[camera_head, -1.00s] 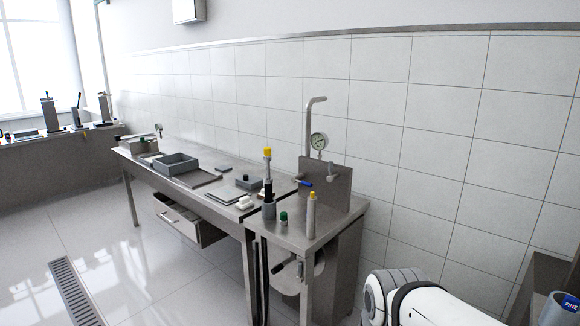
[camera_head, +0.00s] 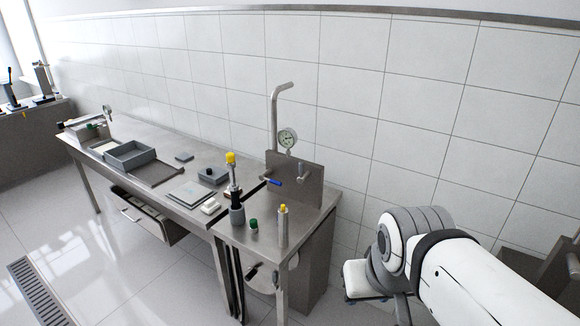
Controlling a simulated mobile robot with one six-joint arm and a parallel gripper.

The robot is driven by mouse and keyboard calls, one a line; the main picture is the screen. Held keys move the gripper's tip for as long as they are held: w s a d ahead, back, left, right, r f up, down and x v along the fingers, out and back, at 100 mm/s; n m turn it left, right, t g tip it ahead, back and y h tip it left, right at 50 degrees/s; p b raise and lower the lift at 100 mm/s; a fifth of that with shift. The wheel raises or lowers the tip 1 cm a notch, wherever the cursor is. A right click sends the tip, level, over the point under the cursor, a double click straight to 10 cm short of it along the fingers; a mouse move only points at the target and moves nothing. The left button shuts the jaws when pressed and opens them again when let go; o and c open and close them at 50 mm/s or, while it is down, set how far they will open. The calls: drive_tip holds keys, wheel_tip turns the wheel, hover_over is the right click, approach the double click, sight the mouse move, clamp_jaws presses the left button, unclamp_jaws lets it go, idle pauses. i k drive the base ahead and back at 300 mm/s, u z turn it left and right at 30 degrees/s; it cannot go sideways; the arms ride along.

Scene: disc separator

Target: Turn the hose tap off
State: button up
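An upright steel panel (camera_head: 313,192) stands at the back of the bench's right end. It bears a small tap with a blue lever (camera_head: 275,182) at its lower left and a grey metal fitting (camera_head: 304,173) at its upper right. I cannot tell which of these is the hose tap, nor whether the blue lever is on or off. No hose can be made out clearly. My white and grey arm is at the lower right, apart from the panel and in front of the wall. My gripper's fingers do not show.
A bent pipe (camera_head: 274,115) and a round gauge (camera_head: 288,138) rise above the panel. A yellow-topped tool (camera_head: 236,190), a green-capped item (camera_head: 253,224) and a pale bottle (camera_head: 283,228) stand before it. A drawer (camera_head: 140,215) is open under the bench.

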sight(262, 176)
drive_tip(key=z, duration=0.25)
drive_tip(key=i, duration=1.5)
drive_tip(key=u, duration=0.35)
